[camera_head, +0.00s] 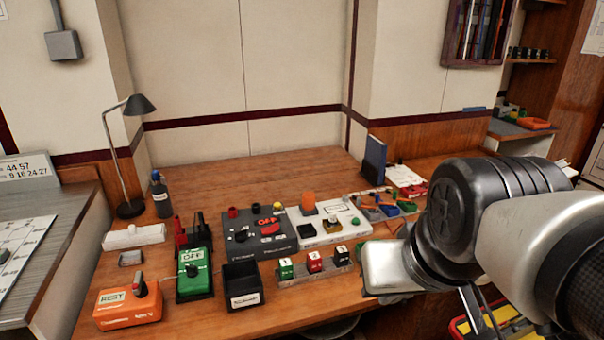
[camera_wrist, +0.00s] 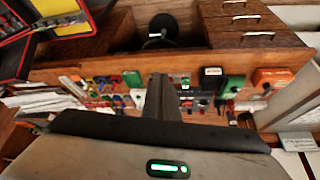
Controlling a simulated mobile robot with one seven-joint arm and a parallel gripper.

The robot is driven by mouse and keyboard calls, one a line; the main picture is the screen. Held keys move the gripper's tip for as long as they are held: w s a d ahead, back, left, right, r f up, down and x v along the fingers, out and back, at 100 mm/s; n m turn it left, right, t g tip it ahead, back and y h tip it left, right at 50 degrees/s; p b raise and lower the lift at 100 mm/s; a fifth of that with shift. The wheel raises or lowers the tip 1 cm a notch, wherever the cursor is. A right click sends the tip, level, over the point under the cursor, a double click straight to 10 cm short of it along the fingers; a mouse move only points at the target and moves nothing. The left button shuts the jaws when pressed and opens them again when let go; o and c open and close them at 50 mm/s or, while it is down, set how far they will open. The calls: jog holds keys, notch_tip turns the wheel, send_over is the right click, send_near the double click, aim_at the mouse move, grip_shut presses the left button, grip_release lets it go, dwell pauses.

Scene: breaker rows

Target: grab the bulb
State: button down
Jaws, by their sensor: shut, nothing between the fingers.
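I cannot make out a clear bulb in either view. An orange rounded piece (camera_head: 308,201) stands on a white panel box (camera_head: 335,231) at the middle of the wooden table; it may be the bulb, but I cannot tell. My gripper (camera_wrist: 160,80) shows in the wrist view as dark fingers pressed together, empty. It is apart from the table objects. In the head view my arm reaches in from the right, and the fingers are not clearly visible there.
The wooden table (camera_head: 220,174) has free room at the back. A grey box with a red switch (camera_head: 268,228), a green OFF box (camera_head: 194,271), an orange REST box (camera_head: 128,304), a black bin (camera_head: 242,285) and a row of small cubes (camera_head: 314,261) crowd the front. A lamp (camera_head: 138,105) stands left.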

dwell(0.4)
jog(key=c, duration=2.2)
grip_release()
jog(key=shift+w, duration=0.1)
jog(key=o, duration=0.7)
jog(key=w+r, duration=0.2)
jog(key=shift+w+d+r, duration=0.1)
jog(key=shift+w, duration=0.3)
jog(key=shift+c, duration=0.2)
jog(key=shift+o, duration=0.3)
jog(key=w+r+h+p, duration=0.1)
jog(key=w+r, duration=0.2)
jog(key=w, duration=0.5)
jog(key=shift+r+m+g, duration=0.2)
jog(key=shift+m+g, duration=0.1)
jog(key=shift+m, duration=0.1)
jog(key=m+g+h+p, duration=0.1)
jog(key=m+p, duration=0.1)
jog(key=m, duration=0.3)
send_over(333, 212)
jog(key=s+a, duration=0.2)
jog(key=s, duration=0.1)
notch_tip(333, 212, down, 23)
jog(key=shift+d+x, duration=0.15)
jog(key=shift+x, duration=1.35)
jog(key=shift+d+x, duration=0.15)
jog(key=shift+x, duration=1.4)
